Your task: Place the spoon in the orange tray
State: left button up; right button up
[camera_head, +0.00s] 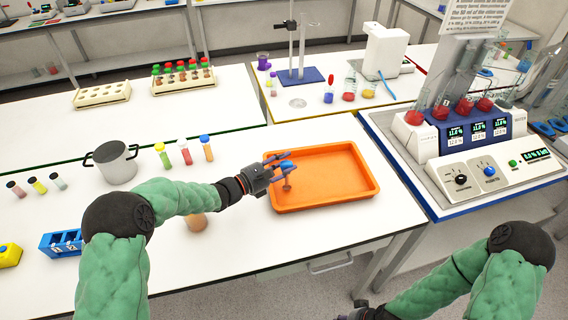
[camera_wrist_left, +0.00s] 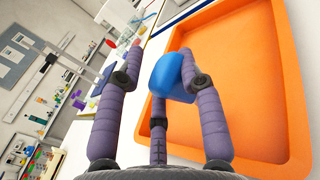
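The orange tray (camera_head: 335,150) lies on the white table, near its right end. My left gripper (camera_head: 282,168) is over the tray's left part. A blue piece, which I take for the spoon (camera_head: 287,165), is between its fingers. In the left wrist view the blue spoon part (camera_wrist_left: 168,78) touches the finger on the right and the middle finger, above the tray (camera_wrist_left: 262,60). The rest of the spoon is mostly hidden. My right gripper (camera_head: 362,313) shows only as a dark bit at the bottom edge, so its fingers cannot be judged.
A metal pot (camera_head: 114,162) and several small capped tubes (camera_head: 185,152) stand left of the tray. A heating unit with red flasks (camera_head: 460,130) stands on the right table. The tray's middle and right are clear.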

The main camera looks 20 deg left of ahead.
pick_arm(q)
jog(key=shift+r+p, duration=0.2)
jog(key=shift+p, duration=0.15)
jog(key=v, duration=1.2)
jog(key=shift+f, duration=0.2)
jog(key=shift+a, duration=0.1)
